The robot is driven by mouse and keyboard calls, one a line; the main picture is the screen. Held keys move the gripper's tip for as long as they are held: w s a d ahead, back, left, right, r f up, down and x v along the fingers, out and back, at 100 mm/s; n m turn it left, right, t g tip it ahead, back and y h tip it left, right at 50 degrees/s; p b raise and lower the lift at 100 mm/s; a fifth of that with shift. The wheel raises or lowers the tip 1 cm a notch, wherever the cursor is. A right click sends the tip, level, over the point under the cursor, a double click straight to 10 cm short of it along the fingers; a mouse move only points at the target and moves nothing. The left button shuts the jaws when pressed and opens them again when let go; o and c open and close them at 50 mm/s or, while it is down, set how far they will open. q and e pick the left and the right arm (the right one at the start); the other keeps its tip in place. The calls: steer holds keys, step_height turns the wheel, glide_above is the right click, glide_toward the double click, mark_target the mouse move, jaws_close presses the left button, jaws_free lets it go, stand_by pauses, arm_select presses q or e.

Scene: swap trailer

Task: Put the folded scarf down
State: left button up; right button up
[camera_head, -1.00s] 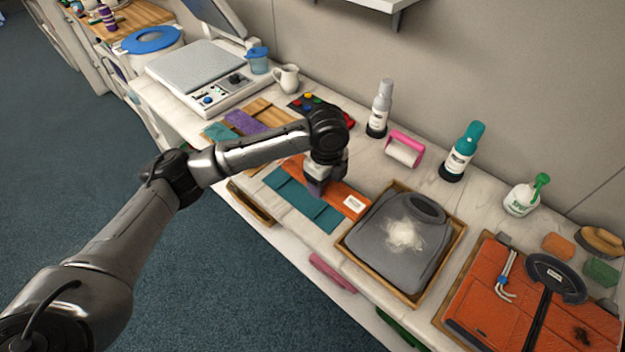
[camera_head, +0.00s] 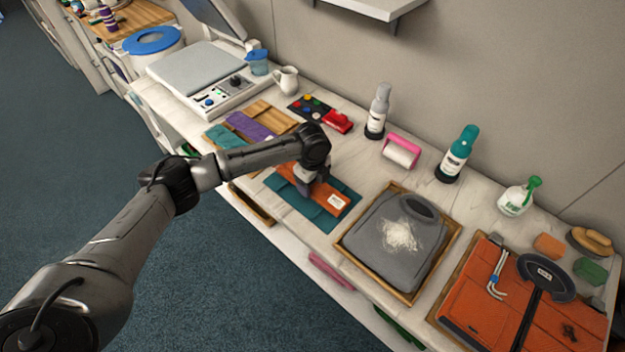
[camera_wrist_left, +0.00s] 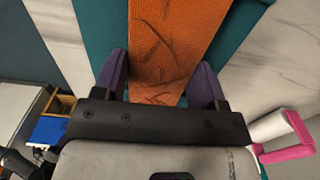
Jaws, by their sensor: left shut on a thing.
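The folded scarf (camera_head: 323,195) is a long orange strip with a white label at its right end. It is over the middle of a teal mat (camera_head: 291,209), with teal showing on both sides. I cannot tell whether it touches the mat. My left gripper (camera_head: 305,187) points down and is shut on the scarf, hiding part of it in the head view. In the left wrist view, the purple fingers of the gripper (camera_wrist_left: 160,72) stand on either side of the orange scarf (camera_wrist_left: 165,35). My right gripper is not in view.
Right of the mat is a wooden tray (camera_head: 345,244) with a grey garment bearing white powder. Behind are a pink lint roller (camera_head: 401,151) and a grey bottle (camera_head: 378,112). Left are purple and teal folded cloths (camera_head: 247,125). The counter's front edge is close to the mat.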

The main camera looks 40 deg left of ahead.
arm_select(q)
steer(key=shift+f, duration=0.1)
steer(key=o, duration=0.9)
steer(key=shift+o, duration=0.2)
steer(key=shift+r, duration=0.25)
step_height(320, 180, up, 12)
steer(key=b, duration=0.2)
steer(key=shift+f, duration=0.15)
